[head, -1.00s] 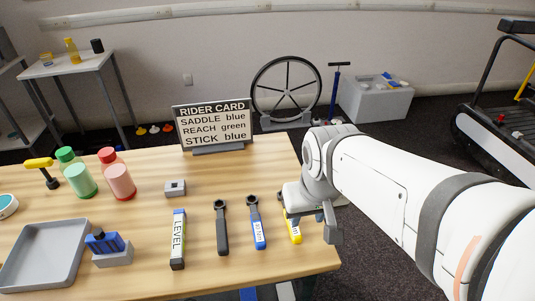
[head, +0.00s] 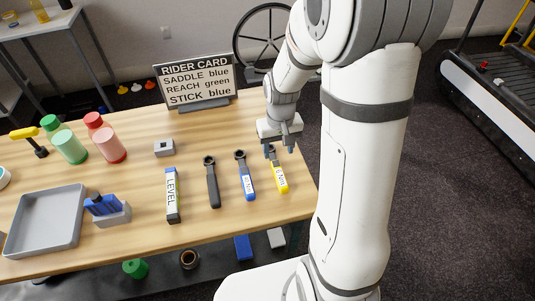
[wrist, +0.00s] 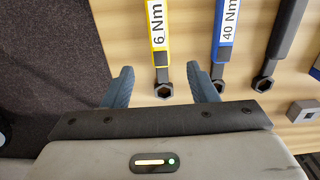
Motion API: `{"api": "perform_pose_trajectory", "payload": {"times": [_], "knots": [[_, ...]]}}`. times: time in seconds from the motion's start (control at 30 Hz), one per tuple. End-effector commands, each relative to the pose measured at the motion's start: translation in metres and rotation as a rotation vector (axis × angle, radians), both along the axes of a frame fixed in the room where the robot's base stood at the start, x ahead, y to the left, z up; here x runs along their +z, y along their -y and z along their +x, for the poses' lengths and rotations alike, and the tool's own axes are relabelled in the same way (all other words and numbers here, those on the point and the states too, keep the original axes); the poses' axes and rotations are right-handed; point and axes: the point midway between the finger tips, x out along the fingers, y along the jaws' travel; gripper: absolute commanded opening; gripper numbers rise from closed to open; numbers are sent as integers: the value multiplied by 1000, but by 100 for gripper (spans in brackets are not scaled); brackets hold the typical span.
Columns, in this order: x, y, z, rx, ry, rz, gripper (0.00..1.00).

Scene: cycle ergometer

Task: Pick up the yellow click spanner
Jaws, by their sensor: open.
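The yellow click spanner (head: 279,175) lies on the wooden table near its right edge, its ring head toward the back. In the wrist view its handle (wrist: 159,37) carries a "6 Nm" label, and its dark ring head lies between the two fingertips in the picture. My gripper (head: 280,150) is open and empty over the head end of this spanner. In the wrist view my gripper (wrist: 160,82) shows blue fingers on either side of the ring head. I cannot tell how high the fingers are above the table.
A blue spanner (head: 245,176) labelled "40 Nm" in the wrist view lies just left of the yellow one. A black spanner (head: 211,182) and a level (head: 172,195) lie further left. A rider card sign (head: 197,83) stands at the table's back.

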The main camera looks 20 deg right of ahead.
Motion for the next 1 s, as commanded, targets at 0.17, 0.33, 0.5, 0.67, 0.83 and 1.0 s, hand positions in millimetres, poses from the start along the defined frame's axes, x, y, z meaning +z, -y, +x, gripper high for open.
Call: {"api": "perform_pose_trajectory", "payload": {"times": [0.17,0.33,0.5,0.67,0.83,1.0], "knots": [[-17,0,4,0,-12,0,53],[-35,0,4,-1,-11,0,53],[-55,1,3,-2,-13,0,53],[-76,1,3,-2,-12,0,53],[-85,1,4,-2,-9,0,53],[-86,1,4,-3,-8,0,53]]}}
